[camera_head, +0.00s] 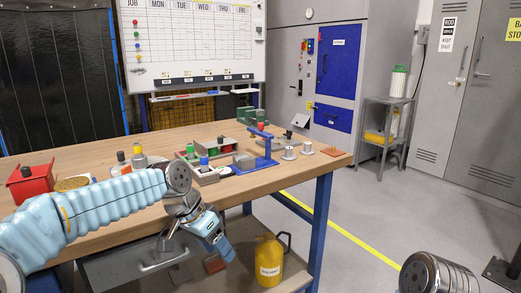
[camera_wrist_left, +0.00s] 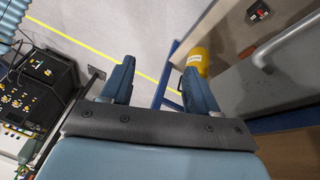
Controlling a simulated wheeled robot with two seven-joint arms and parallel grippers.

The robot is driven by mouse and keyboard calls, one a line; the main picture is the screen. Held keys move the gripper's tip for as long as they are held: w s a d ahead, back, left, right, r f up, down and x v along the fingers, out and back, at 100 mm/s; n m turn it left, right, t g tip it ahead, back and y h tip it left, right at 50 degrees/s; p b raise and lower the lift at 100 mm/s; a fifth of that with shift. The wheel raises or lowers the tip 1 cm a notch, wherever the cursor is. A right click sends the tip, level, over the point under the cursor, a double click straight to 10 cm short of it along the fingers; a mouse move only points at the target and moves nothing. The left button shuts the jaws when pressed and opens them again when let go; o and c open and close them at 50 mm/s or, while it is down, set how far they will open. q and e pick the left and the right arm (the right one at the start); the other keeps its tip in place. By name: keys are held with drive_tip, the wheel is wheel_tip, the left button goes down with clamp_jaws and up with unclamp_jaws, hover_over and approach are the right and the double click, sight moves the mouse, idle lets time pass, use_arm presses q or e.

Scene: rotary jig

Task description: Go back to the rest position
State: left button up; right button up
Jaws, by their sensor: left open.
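My left arm comes in from the left across the near edge of the workbench in the head view. Its left gripper (camera_head: 222,248) hangs past the front edge of the bench, pointing down and to the right. In the left wrist view the left gripper (camera_wrist_left: 158,76) has its two blue fingers spread apart with nothing between them, only floor behind. The gripper touches no object that I can see. A round metal part of my right arm shows at the lower right of the head view; the right gripper is out of frame.
The wooden workbench (camera_head: 122,232) holds a blue jig (camera_head: 258,163), a red box (camera_head: 30,183), bottles and small parts. Below are a grey drawer (camera_head: 150,262) and a yellow can (camera_head: 268,262), also in the left wrist view (camera_wrist_left: 198,60). Floor right of the bench is clear.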

use_arm(q)
drive_tip(key=s+d+f+n, duration=0.1)
drive_tip(key=s+f+n, duration=0.2)
drive_tip(key=f, duration=1.2)
drive_tip(key=s+f+n, duration=0.2)
drive_tip(key=s+f, duration=0.1)
drive_tip(key=f, duration=1.2)
drive_tip(key=s+a+f+n+g, duration=0.1)
drive_tip(key=s+f+n, duration=0.3)
drive_tip(key=s+f, duration=0.9)
drive_tip(key=s, duration=0.2)
drive_tip(key=shift+s+a, duration=0.2)
drive_tip(key=shift+s, duration=0.2)
drive_tip(key=shift+c, duration=0.4)
